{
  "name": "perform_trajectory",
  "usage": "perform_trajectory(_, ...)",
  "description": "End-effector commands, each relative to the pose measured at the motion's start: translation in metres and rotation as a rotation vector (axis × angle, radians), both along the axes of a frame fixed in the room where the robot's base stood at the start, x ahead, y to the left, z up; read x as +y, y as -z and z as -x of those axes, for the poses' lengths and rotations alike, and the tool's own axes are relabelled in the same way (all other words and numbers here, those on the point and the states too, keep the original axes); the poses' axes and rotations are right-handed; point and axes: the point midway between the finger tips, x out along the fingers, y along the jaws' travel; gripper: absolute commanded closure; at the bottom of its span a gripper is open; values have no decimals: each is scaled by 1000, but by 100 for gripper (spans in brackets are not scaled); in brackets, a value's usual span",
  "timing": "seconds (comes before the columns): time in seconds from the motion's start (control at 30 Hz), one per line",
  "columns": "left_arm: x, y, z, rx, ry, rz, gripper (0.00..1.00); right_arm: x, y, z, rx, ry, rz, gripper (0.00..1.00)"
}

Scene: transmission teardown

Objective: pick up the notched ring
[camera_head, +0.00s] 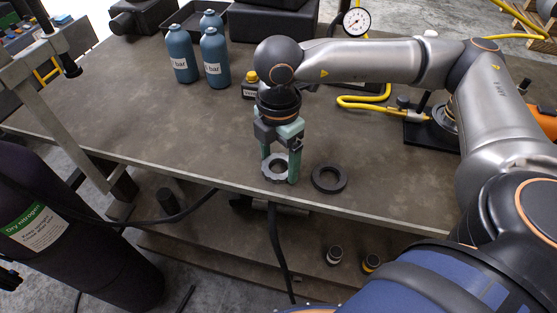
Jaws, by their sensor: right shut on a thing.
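The notched ring (273,172) is a light grey ring with a scalloped edge, near the front edge of the workbench. My right gripper (281,172) points down with its green fingers and is shut on it. One finger stands at the ring's right side and the other is behind its left part. I cannot tell whether the ring touches the bench. A plain dark ring (329,178) lies flat on the bench just to the right, apart from the gripper. My left gripper is not in view.
Three blue bottles (215,58) and a small yellow-capped container (250,86) stand behind the gripper. A yellow hose (365,103) and dial gauge (356,21) are at back right. A dark nitrogen cylinder (70,235) stands front left. The bench's (130,120) left middle is clear.

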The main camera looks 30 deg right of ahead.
Motion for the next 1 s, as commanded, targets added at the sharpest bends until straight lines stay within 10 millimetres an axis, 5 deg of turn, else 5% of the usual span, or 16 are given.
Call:
perform_trajectory(0.3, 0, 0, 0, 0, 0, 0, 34, 0, -1, 0, -1, 0, 0, 92)
perform_trajectory(0.73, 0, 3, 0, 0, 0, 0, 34, 1, -11, -1, -5, -1, -2, 92)
perform_trajectory(0.87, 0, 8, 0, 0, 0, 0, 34, 1, -31, -1, -9, -3, -3, 92)
perform_trajectory(1.0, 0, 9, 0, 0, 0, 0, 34, -23, -64, -16, -9, 7, -3, 92)
